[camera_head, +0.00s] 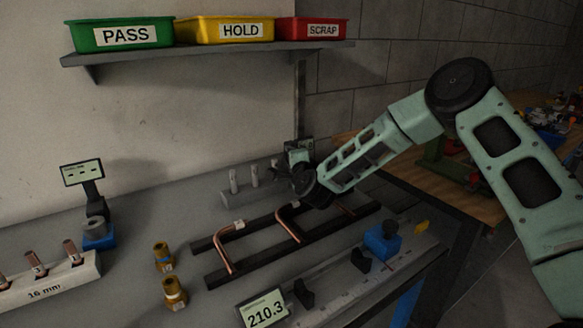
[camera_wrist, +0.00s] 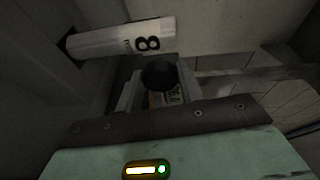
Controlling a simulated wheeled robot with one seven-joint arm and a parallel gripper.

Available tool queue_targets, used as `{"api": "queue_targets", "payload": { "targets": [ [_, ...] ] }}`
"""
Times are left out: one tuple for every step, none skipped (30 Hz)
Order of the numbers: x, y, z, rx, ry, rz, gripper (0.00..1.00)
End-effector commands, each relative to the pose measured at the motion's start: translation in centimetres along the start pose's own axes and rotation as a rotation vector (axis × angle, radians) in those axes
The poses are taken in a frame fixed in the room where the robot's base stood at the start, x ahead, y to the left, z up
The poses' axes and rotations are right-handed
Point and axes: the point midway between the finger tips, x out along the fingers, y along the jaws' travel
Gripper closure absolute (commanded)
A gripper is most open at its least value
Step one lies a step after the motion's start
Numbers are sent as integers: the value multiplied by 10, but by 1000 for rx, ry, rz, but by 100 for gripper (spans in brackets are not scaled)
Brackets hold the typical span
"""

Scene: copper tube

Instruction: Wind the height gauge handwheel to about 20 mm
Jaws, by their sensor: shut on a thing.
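The height gauge's upright column (camera_head: 300,95) stands at the back of the bench, below the right end of the shelf. My gripper (camera_head: 300,158) is at its lower part, and my wrist hides much of the gauge there. In the wrist view, the dark round handwheel knob (camera_wrist: 159,75) sits between the two pale fingers of my gripper (camera_wrist: 155,92), which are shut on it. A yellowish label shows in part just below the knob. The gauge's height reading cannot be made out in either view.
Pin gauges (camera_head: 255,178) stand left of my gripper. Bent copper tubes (camera_head: 290,222) lie on a dark rack in front. The shelf (camera_head: 210,52) holds three bins.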

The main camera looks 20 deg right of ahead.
Motion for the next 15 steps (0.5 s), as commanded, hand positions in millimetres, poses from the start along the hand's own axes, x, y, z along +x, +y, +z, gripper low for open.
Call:
{"api": "queue_targets", "payload": {
  "targets": [
    [0, 5, 2, -30, -1, -6, 85],
    [0, 6, 2, -47, 1, -11, 85],
    [0, 5, 2, -67, 4, -17, 85],
    [0, 5, 2, -81, 5, -22, 85],
    [0, 5, 2, -94, 6, -25, 85],
    [-1, 5, 2, -108, 8, -30, 85],
    [0, 5, 2, -119, 10, -32, 85],
    [0, 5, 2, -128, 11, -35, 85],
    [0, 5, 2, -140, 12, -38, 85],
    [-1, 5, 1, -147, 13, -40, 85],
    [-1, 4, 2, -153, 14, -41, 85],
    [-1, 4, 2, -159, 14, -43, 85],
    [-1, 4, 2, -163, 14, -44, 85],
    [-1, 4, 2, -167, 15, -45, 85],
    [-1, 4, 2, -170, 15, -46, 85]
  ]
}}
